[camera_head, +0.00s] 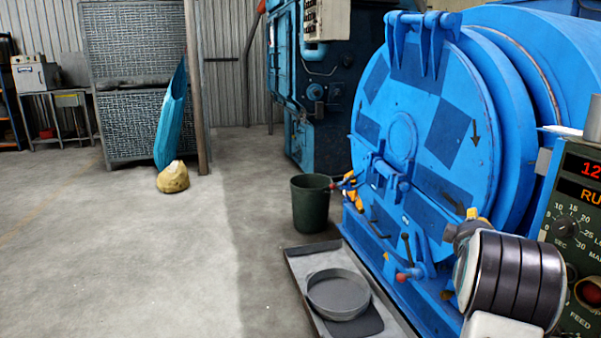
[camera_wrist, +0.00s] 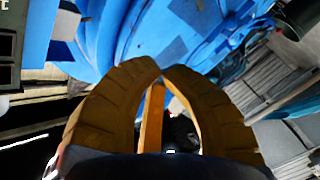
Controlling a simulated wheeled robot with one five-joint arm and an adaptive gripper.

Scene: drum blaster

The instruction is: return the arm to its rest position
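My gripper (camera_wrist: 160,70) shows in the wrist view with its two ribbed yellow-brown fingers curving together. Their tips meet or nearly meet, and I see no object held at the tips. An orange strip shows between the fingers lower down; I cannot tell what it belongs to. In the head view, a dark banded part of my arm (camera_head: 512,278) is at the lower right, in front of the blue drum blaster (camera_head: 405,130) and beside its control panel (camera_head: 578,215). The fingers are not clearly seen there. The blaster's round door appears shut.
A grey tray (camera_head: 298,268) with a round dark pan (camera_head: 338,295) lies on the floor before the blaster. A dark green bin (camera_head: 310,205) stands behind it. A yellowish sack (camera_head: 173,177) lies farther left near a post. The floor at the left is clear.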

